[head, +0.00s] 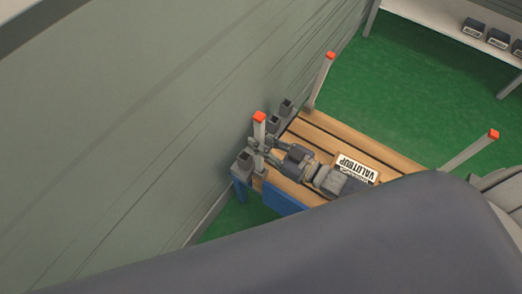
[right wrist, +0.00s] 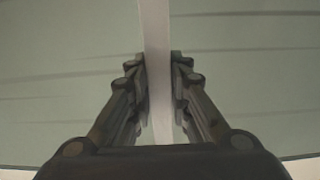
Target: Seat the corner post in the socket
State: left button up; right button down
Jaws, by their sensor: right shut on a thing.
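A pale grey corner post (head: 259,131) with a red top stands roughly upright at the left corner of a slatted wooden platform (head: 385,158). My right gripper (head: 262,147) is shut on this post. In the right wrist view the post (right wrist: 155,35) runs between the two fingers of the right gripper (right wrist: 160,85). The post's lower end is near the platform corner. I cannot tell whether it sits in a socket there, as the gripper and arm hide part of it. My left gripper is not in view.
Two other red-topped posts (head: 321,82) (head: 470,152) stand at other platform corners. Grey box-like holders (head: 244,160) line the wall side, close to the held post. A grey-green wall (head: 150,110) is on the left. Green floor (head: 400,85) lies open beyond the platform.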

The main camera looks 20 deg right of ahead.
jog(key=f, duration=0.1)
jog(key=f+b, duration=0.1)
jog(key=f, duration=0.1)
jog(key=f+b, duration=0.1)
jog(key=shift+s+f, duration=0.2)
jog(key=shift+s, duration=0.2)
jog(key=c, duration=1.5)
grip_release()
jog(key=shift+w, duration=0.1)
jog(key=shift+w+r, duration=0.2)
jog(key=p+v, duration=0.1)
jog(key=v, duration=0.5)
jog(key=p+v, duration=0.2)
jog(key=v, duration=0.4)
jog(key=shift+r, duration=0.2)
